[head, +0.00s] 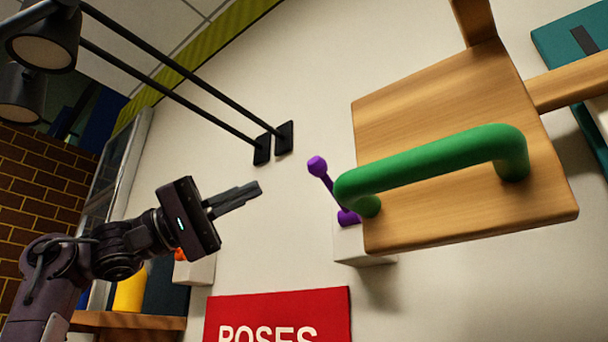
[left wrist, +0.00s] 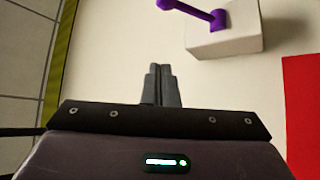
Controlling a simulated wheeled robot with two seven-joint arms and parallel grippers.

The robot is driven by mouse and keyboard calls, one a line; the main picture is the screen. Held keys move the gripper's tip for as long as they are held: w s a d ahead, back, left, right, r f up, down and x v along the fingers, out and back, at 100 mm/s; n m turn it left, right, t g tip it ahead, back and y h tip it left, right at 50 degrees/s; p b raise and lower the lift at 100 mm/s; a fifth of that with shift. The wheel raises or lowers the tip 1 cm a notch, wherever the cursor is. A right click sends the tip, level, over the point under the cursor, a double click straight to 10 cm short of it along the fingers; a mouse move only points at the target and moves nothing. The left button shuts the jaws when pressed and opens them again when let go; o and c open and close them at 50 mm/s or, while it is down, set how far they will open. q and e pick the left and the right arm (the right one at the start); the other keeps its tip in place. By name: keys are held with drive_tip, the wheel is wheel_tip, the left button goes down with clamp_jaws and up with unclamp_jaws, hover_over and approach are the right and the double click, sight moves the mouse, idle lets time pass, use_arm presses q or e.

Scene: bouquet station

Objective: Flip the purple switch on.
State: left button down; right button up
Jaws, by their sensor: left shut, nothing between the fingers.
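The purple switch (head: 328,180) is a lever with a knob at its free end, on a white box (head: 359,250) fixed to the wall. In the head view the lever slants up and left from the box, and the green handle partly hides its base. In the left wrist view the purple switch (left wrist: 198,12) shows at the top, its knob end cut by the frame edge, on the white box (left wrist: 225,42). My left gripper (head: 247,192) is shut and empty, left of the lever and apart from it. Its closed fingers (left wrist: 161,85) show in the left wrist view. My right gripper is not in view.
A wooden panel (head: 440,95) with a thick green handle (head: 430,160) stands out close right of the switch. A red sign (head: 280,312) is below. Black rods (head: 190,80) with lamps run above my left gripper. Bare wall lies between gripper and switch.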

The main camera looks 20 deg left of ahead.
use_arm(q)
drive_tip(key=p+x, duration=0.5)
drive_tip(key=x, duration=0.5)
drive_tip(key=s+f, duration=0.2)
drive_tip(key=s, duration=0.1)
drive_tip(key=shift+s+d+f, duration=0.1)
drive_tip(key=shift+d+f, duration=0.1)
drive_tip(key=shift+d, duration=0.15)
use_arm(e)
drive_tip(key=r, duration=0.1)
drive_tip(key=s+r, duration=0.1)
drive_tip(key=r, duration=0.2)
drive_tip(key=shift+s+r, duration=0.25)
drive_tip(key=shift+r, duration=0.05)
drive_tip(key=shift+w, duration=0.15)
